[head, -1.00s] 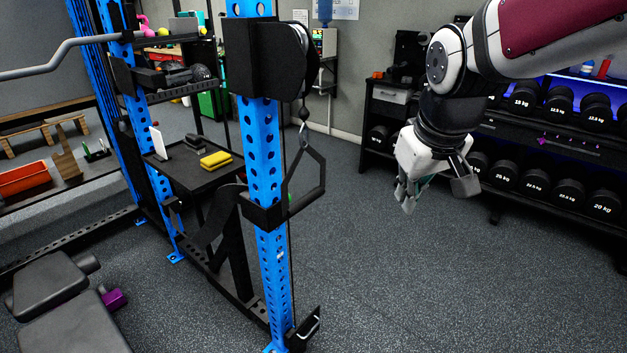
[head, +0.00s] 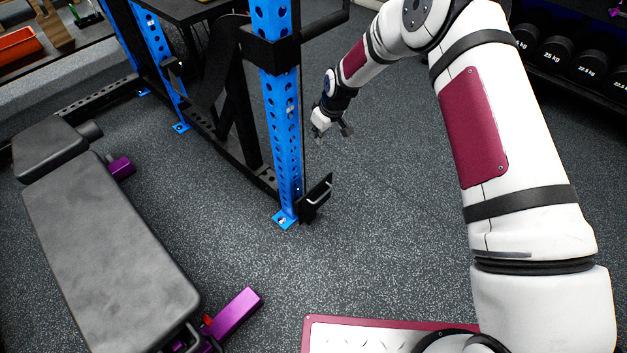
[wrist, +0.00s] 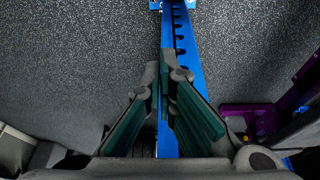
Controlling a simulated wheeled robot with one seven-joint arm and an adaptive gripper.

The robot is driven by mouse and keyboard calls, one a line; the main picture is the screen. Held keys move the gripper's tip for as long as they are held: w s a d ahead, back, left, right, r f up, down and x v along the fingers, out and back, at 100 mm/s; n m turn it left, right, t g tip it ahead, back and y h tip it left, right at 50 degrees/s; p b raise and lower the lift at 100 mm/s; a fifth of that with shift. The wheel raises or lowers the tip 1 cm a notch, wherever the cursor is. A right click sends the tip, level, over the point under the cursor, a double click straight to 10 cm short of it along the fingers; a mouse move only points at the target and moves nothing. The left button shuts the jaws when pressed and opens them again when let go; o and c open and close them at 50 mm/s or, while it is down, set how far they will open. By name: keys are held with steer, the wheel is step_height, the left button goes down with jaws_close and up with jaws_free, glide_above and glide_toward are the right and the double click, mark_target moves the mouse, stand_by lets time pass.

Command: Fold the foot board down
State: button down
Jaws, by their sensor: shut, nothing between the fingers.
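The foot board (head: 316,200) is a small black plate with a pale metal handle. It stands folded upright at the foot of the blue perforated post (head: 283,130) in the head view. My gripper (head: 337,133) hangs above and slightly right of the board in that picture, apart from it, with nothing in its fingers. In the wrist view my gripper's teal-padded fingers (wrist: 161,66) are close together over the blue post (wrist: 181,50). I cannot make out the foot board there; the fingers may hide it.
A grey bench (head: 105,240) with purple feet (head: 235,312) stands to the left. A silver-topped platform with a maroon rim (head: 375,322) is at the front. Dumbbell racks (head: 570,60) are at the far right. The floor right of the post is clear.

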steer(key=s+b+x, duration=0.1)
steer(key=s+x, duration=0.1)
steer(key=x, duration=0.8)
steer(key=shift+s+f, duration=0.25)
steer(key=shift+f, duration=0.1)
steer(key=b+x, duration=0.4)
steer(key=x, duration=0.6)
steer(key=shift+s+d, duration=1.4)
steer(key=shift+d, duration=0.1)
